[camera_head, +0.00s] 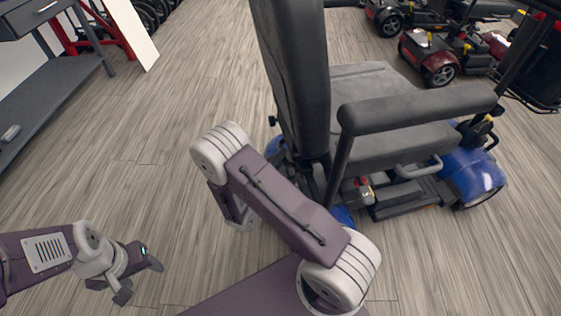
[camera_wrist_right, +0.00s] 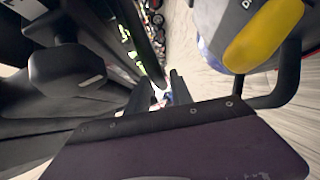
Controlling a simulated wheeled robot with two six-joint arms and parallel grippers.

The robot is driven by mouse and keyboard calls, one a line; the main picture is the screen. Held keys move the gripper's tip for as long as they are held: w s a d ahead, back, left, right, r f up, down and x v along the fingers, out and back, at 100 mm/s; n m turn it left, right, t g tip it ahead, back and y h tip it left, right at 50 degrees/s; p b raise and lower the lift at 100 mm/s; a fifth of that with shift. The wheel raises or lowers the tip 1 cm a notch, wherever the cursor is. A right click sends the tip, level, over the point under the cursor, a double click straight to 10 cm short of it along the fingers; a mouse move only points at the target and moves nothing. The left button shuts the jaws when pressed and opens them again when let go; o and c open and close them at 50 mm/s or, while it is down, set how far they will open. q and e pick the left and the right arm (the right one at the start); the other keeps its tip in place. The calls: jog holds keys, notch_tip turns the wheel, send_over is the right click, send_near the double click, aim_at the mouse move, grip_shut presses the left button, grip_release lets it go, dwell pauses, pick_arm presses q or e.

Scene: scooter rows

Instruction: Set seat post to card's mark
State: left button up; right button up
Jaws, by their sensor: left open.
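A scooter with a grey seat (camera_head: 370,85) and blue body (camera_head: 472,175) stands right of centre, its backrest (camera_head: 292,70) towards me. The seat post is not clearly visible under the seat, and I cannot make out a card with a mark. My left gripper (camera_head: 142,279) is open and empty above the floor, far left of the scooter. My right arm reaches up in front of the scooter; its gripper is hidden in the head view. In the right wrist view, my right gripper (camera_wrist_right: 162,88) has its dark fingers apart, near a black bar (camera_wrist_right: 138,40); contact is unclear.
The seat's armrest (camera_head: 420,108) juts out to the right. More scooters (camera_head: 435,58) stand at the back right. A grey bench (camera_head: 50,100) is at the left. Floor between bench and scooter is clear.

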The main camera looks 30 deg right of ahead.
jog(key=shift+w+d, duration=0.15)
jog(key=shift+d, duration=0.05)
grip_shut()
dwell(1.3)
